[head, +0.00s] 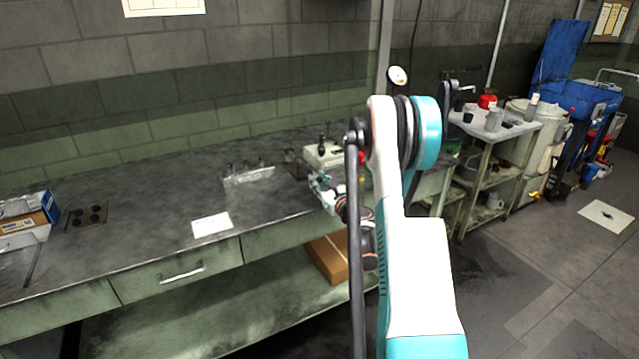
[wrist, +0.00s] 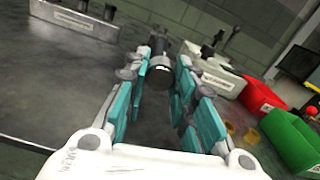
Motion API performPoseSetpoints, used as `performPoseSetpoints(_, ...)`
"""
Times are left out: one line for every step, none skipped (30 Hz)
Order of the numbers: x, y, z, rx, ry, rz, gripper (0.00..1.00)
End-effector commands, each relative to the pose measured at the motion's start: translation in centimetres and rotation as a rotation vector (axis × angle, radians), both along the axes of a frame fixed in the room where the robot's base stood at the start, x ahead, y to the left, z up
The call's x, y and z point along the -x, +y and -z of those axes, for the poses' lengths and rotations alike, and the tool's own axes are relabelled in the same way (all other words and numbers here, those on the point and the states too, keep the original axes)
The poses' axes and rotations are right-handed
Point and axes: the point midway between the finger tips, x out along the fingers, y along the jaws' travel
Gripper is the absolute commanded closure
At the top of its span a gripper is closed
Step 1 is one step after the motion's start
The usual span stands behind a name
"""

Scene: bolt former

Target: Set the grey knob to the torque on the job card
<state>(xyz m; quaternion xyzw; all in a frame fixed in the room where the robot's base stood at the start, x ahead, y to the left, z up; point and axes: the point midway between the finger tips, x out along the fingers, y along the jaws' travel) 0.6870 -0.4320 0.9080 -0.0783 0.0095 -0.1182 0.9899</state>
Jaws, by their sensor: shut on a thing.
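My gripper (head: 326,188) is low over the right part of the bench, partly hidden by my arm in the head view. In the wrist view its teal-padded fingers (wrist: 165,72) are shut on a dark grey round piece, which I take for the grey knob (wrist: 158,76). Its scale and markings cannot be read, and the fingers hide its sides. A white card (head: 211,224) lies flat near the bench's front edge and may be the job card. Its text is too small to read.
A cream box with black knobs (wrist: 214,76) stands just beyond the gripper. Red (wrist: 258,96) and green (wrist: 292,140) bins stand to its right. A metal block with pegs (wrist: 76,18) is at the left. The bench (head: 140,205) is clear around the card.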

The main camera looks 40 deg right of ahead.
Motion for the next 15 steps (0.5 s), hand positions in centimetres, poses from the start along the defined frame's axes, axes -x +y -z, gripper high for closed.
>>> performPoseSetpoints(-0.01, 0.02, -0.01, 0.002, 0.000, 0.000, 0.99)
performPoseSetpoints(-0.01, 0.02, -0.01, 0.005, 0.001, 0.000, 0.99)
performPoseSetpoints(-0.01, 0.02, -0.01, 0.010, 0.002, 0.000, 0.99)
performPoseSetpoints(-0.01, 0.02, -0.01, 0.015, 0.004, 0.000, 0.99)
performPoseSetpoints(-0.01, 0.02, -0.01, 0.020, 0.005, 0.000, 0.99)
performPoseSetpoints(-0.01, 0.02, -0.01, 0.030, 0.007, 0.000, 0.99)
performPoseSetpoints(-0.01, 0.03, -0.01, 0.041, 0.010, 0.000, 0.99)
performPoseSetpoints(-0.01, 0.03, -0.01, 0.052, 0.012, 0.000, 0.99)
performPoseSetpoints(-0.01, 0.03, -0.01, 0.070, 0.017, 0.000, 0.99)
performPoseSetpoints(-0.01, 0.03, -0.01, 0.086, 0.021, 0.000, 0.99)
performPoseSetpoints(-0.01, 0.03, -0.01, 0.102, 0.025, 0.001, 1.00)
performPoseSetpoints(-0.01, 0.03, -0.01, 0.127, 0.031, 0.001, 1.00)
performPoseSetpoints(-0.01, 0.03, -0.01, 0.149, 0.036, 0.001, 1.00)
performPoseSetpoints(-0.01, 0.03, -0.01, 0.171, 0.041, 0.001, 1.00)
performPoseSetpoints(-0.01, 0.03, -0.01, 0.202, 0.049, 0.001, 1.00)
